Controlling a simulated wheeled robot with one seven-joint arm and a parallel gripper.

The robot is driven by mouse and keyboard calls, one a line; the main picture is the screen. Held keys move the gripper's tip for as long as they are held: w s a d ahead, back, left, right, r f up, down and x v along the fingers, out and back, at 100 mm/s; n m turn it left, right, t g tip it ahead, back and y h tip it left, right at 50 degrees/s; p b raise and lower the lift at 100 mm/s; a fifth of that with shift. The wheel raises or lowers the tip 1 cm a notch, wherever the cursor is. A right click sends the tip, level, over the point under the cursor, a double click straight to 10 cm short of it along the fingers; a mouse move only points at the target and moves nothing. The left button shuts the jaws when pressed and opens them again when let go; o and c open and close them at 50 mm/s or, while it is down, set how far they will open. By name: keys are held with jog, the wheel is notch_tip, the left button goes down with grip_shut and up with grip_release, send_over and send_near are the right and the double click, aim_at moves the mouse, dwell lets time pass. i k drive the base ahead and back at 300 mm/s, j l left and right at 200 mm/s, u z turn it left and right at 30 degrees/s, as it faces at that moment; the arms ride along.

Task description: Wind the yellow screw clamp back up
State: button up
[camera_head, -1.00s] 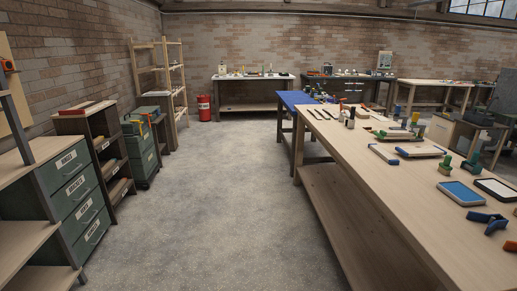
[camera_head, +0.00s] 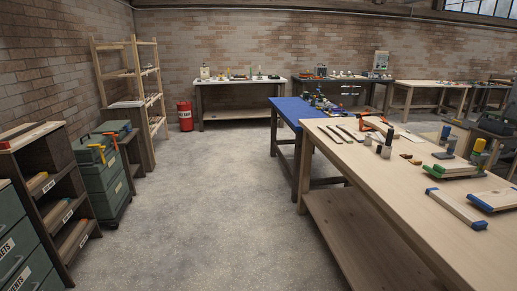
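I cannot make out a yellow screw clamp for certain. All are too small to identify. My gripper is not in view.
Concrete floor (camera_head: 215,220) is clear ahead between the left shelving and the right bench. A blue-topped table (camera_head: 290,106) stands beyond the bench. A red bin (camera_head: 185,116) stands by the wooden rack (camera_head: 104,75). A low dark shelf (camera_head: 50,163) borders the left.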

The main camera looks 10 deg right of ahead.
aim_at(480, 143)
jog(key=i+j+z, duration=0.15)
jog(key=i+z, duration=0.3)
jog(key=i, duration=0.15)
jog(key=i+j+z, duration=0.3)
jog(key=i+z, duration=0.2)
jog(key=i+j+z, duration=0.45)
jog(key=i+j, duration=0.05)
jog(key=j, duration=0.05)
